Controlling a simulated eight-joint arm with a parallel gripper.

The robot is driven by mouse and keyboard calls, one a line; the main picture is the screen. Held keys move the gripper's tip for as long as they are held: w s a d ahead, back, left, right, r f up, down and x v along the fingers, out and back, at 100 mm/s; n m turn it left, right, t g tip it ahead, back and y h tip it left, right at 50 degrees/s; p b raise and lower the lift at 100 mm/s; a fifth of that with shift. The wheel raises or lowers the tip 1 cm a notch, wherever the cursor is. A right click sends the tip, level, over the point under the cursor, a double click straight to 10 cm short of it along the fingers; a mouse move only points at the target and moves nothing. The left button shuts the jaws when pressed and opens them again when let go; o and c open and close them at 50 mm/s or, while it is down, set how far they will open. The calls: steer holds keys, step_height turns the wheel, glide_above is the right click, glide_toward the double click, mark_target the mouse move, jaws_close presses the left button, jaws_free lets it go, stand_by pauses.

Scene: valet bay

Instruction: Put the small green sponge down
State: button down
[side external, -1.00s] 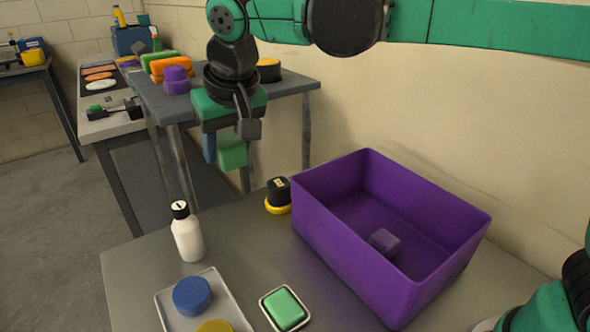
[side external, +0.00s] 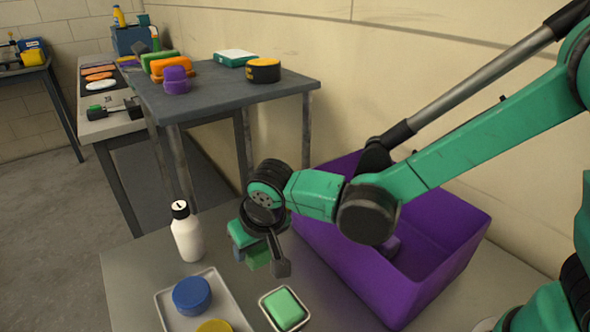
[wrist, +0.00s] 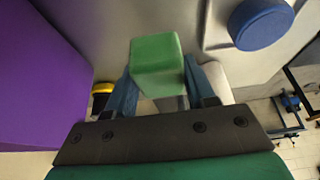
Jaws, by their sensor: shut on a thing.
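My gripper (side external: 252,256) is low over the grey front table, between the white bottle and the purple crate. It is shut on the small green sponge (side external: 259,254). In the wrist view the sponge (wrist: 157,62) sits between the two blue fingers and sticks out beyond them. Part of it is hidden by the gripper in the side view. I cannot tell whether the sponge touches the table.
The purple crate (side external: 452,255) stands right of my gripper, with the white bottle (side external: 187,236) to the left. In front are a tray (side external: 217,287) with a blue round pad (side external: 192,295) and a yellow one, and a green block (side external: 285,309) on a small dish.

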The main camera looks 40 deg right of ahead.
mark_target(259, 277)
steer(key=shift+f, duration=2.25)
steer(key=shift+f, duration=0.2)
steer(key=shift+c, duration=1.5)
jaws_free()
steer(key=shift+r, duration=0.1)
